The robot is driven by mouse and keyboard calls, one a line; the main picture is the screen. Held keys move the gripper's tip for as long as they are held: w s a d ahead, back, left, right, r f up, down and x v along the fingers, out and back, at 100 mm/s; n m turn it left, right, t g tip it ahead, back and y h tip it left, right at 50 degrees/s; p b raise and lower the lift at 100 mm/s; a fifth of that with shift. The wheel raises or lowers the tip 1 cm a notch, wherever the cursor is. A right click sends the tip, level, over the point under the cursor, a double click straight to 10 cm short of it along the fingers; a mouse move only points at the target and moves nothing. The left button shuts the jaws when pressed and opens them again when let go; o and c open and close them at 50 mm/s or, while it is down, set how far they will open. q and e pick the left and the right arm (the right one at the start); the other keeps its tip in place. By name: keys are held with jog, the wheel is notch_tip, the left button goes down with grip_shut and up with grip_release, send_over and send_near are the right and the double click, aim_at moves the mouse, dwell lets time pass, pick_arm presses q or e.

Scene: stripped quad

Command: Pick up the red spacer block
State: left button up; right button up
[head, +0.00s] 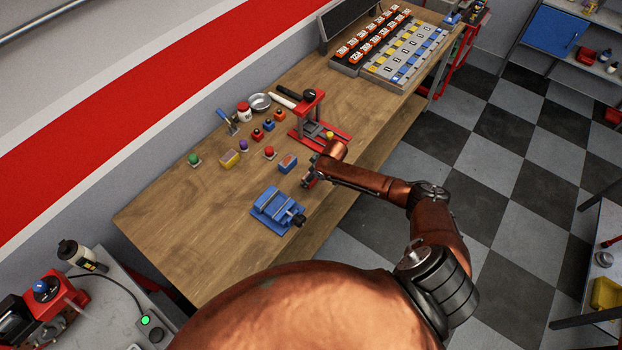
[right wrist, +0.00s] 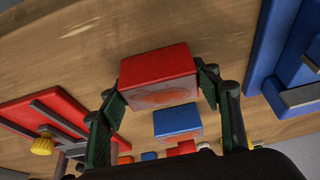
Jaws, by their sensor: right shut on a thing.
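The red spacer block (right wrist: 158,68) sits between the two fingers of my right gripper (right wrist: 162,92) in the right wrist view, with a finger against each side. My right gripper is shut on it. In the head view my right gripper (head: 310,181) is low over the front edge of the wooden bench, between the blue vise and the red press. The block is mostly hidden there by the gripper. I cannot tell whether it is clear of the bench top. My left gripper is not in view.
A blue-topped block (head: 288,162) is close behind my right gripper. A blue vise (head: 275,209) stands to its left and a red press (head: 312,118) behind it. Several small coloured parts lie farther back. The bench's left end (head: 165,215) is clear.

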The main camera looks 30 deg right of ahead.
jog(key=c, duration=0.3)
jog(key=shift+w+r, duration=0.1)
